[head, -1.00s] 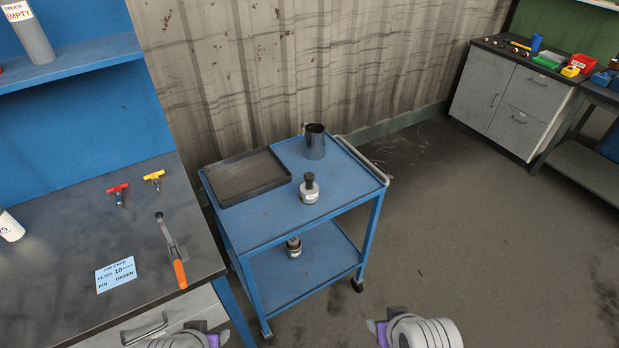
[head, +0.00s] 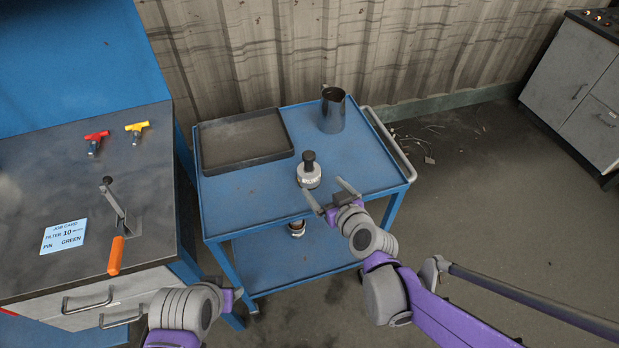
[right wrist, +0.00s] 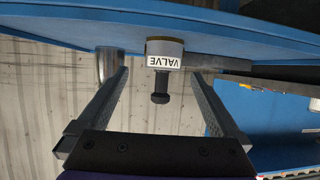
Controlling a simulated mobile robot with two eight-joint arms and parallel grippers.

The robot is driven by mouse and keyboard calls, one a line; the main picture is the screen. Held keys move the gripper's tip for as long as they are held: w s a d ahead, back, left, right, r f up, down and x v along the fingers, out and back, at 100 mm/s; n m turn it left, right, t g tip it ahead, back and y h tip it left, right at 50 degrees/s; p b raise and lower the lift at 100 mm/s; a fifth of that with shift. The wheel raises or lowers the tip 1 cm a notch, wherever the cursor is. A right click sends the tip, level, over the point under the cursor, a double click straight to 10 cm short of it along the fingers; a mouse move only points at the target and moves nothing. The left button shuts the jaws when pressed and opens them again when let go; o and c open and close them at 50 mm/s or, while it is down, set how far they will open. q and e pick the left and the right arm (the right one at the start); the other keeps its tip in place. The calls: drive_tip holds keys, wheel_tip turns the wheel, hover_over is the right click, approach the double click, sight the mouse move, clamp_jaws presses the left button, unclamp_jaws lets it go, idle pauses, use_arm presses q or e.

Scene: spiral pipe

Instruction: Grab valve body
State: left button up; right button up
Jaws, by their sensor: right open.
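The valve body (head: 309,176), a pale metal cylinder with a black knob on top, stands upright on the blue cart's top shelf near its front edge. My right gripper (head: 329,192) is open in front of it, fingers pointing at it. In the right wrist view the valve body (right wrist: 165,50), labelled VALVE, shows upside down between the two spread fingers (right wrist: 160,78), apparently beyond their tips and touching neither. My left gripper (head: 232,297) is low at the bottom left, away from the cart top; its jaw opening cannot be made out.
The blue cart (head: 240,218) also carries a dark, empty-looking tray (head: 288,123) and a metal jug (head: 333,112). A similar fitting (head: 297,230) sits on its lower shelf, partly hidden. A workbench (head: 50,175) stands close on the left. Open floor lies right of the cart.

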sight(310, 174)
drive_tip(key=x, duration=0.9)
drive_tip(key=shift+a+r+b, duration=0.2)
drive_tip(key=shift+a+b, duration=0.2)
drive_tip(key=shift+c, duration=0.2)
clamp_jaws()
